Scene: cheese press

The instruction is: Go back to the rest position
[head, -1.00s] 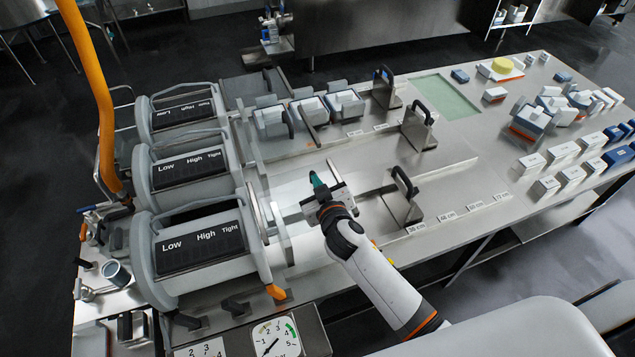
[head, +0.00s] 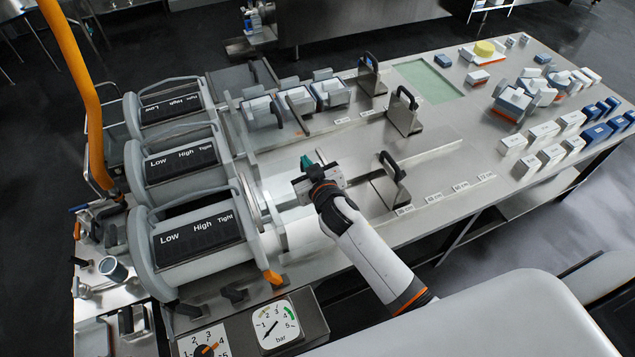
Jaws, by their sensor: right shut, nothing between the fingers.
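My right gripper (head: 312,165) is shut and empty. It hangs over the steel bench (head: 430,140), over the nearest press lane, between the nearest press drum (head: 195,240) and a steel plate with a black handle (head: 390,180). A small green part shows at its tip. The white forearm reaches back towards the lower right. Whether the fingers touch the bench cannot be told. My left gripper is not in view.
Three grey press drums line the left side. Several white and blue moulds (head: 510,100) stand at the right. A pressure gauge (head: 275,325) and a dial (head: 203,343) sit at the front edge. An orange hose (head: 85,90) rises at the left.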

